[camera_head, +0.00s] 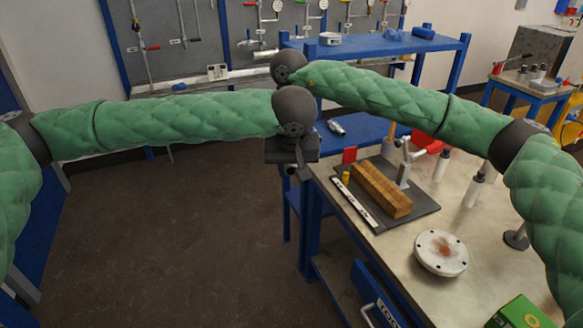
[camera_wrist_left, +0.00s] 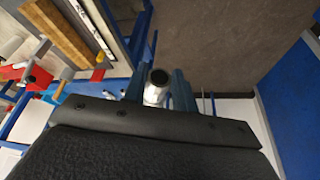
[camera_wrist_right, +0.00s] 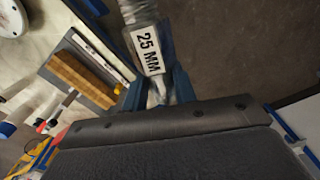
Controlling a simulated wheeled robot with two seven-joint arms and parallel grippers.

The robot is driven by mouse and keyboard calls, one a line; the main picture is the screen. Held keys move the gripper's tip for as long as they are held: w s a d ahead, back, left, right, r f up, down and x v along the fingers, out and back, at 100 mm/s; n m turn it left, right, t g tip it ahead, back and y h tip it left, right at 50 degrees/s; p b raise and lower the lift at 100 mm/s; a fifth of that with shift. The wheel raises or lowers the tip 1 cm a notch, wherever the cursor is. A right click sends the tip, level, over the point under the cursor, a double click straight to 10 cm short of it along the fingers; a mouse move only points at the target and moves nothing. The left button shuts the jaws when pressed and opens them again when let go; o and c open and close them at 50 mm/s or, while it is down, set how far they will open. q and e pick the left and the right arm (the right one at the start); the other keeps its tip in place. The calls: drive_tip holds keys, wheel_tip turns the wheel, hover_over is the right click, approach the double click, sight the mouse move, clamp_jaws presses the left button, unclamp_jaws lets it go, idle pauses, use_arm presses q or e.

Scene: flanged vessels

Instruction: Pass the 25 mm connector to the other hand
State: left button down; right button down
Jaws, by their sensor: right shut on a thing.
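The connector is a silver, tube-like part with a white "25 MM" label; in the right wrist view the connector (camera_wrist_right: 150,50) sits between the blue fingers of my right gripper (camera_wrist_right: 158,92), which is shut on it. In the left wrist view the round dark end of the connector (camera_wrist_left: 157,82) lies between the blue fingers of my left gripper (camera_wrist_left: 158,92), which looks open around it; contact is unclear. In the head view my left gripper (camera_head: 298,168) points down beside the workbench. My right gripper is mostly hidden there behind the left wrist.
The workbench (camera_head: 400,265) at right holds a dark plate (camera_head: 425,205) with a wooden block (camera_head: 381,188), a white round flange (camera_head: 441,252) and a green box (camera_head: 520,313). A blue shelf (camera_head: 445,45) stands behind the grippers. The floor (camera_head: 190,230) at left is clear.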

drive_tip(key=c, duration=1)
unclamp_jaws()
drive_tip(key=shift+c, duration=0.2)
